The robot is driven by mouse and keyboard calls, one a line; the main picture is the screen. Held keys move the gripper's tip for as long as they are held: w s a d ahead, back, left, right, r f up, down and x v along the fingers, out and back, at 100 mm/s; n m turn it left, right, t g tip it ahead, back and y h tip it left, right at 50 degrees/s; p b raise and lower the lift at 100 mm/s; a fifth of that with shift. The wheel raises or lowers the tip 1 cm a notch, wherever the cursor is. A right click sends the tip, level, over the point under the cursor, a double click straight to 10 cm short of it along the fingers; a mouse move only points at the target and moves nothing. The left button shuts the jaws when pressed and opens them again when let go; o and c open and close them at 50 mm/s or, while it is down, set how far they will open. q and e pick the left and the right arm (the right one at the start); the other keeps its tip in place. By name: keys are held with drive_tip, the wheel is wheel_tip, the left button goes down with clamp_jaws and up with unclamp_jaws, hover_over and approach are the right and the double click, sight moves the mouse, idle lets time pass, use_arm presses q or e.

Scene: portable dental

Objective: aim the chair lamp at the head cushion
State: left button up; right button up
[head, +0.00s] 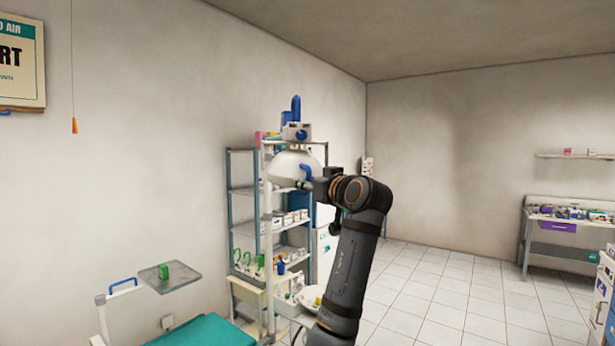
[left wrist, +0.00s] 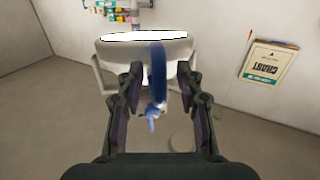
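The chair lamp (head: 290,166) is a white dome with a grey box above it and blue handles. It hangs in front of the shelf rack in the head view, and its white head (left wrist: 125,48) fills the upper middle of the left wrist view. My left gripper (head: 314,182) is at the lamp's lower blue handle (head: 306,172). In the left wrist view the blue handle (left wrist: 158,75) stands between my two spread fingers, with gaps on both sides. A teal chair cushion (head: 205,333) shows at the lower left; I cannot tell whether it is the head cushion. My right gripper is out of view.
A glass tray (head: 185,278) with a green item stands beside the chair. A shelf rack (head: 240,190) with supplies is behind the lamp. A workbench (head: 570,215) stands at the far right. The tiled floor (head: 440,290) between is clear.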

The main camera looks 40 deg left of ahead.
use_arm(q)
drive_tip(key=shift+w+a, duration=0.2)
drive_tip(key=shift+a, duration=0.2)
clamp_jaws()
